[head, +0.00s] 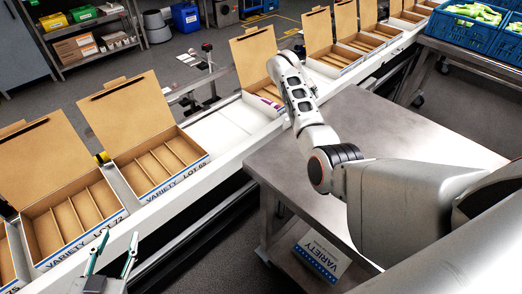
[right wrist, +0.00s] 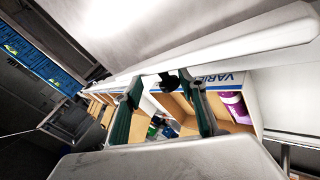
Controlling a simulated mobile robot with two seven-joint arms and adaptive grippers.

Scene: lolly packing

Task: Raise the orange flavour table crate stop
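I cannot pick out an orange flavour table or its crate stop in either view. My left gripper (head: 120,242) shows at the bottom of the head view. Its two green-padded fingers are apart with nothing between them, in front of the conveyor's near edge. My right arm reaches over to the conveyor, and its gripper is hidden in the head view. In the right wrist view my right gripper (right wrist: 164,82) has its green fingers apart and empty. Behind them is an open box (right wrist: 220,79) with a purple packet (right wrist: 232,106) in it.
A white conveyor (head: 222,133) carries several open cardboard boxes with dividers. A bare steel table (head: 390,125) stands right of it, with a variety box (head: 322,258) below. Blue crates (head: 450,35) of green packets stand at top right. A shelf (head: 88,45) stands at back left.

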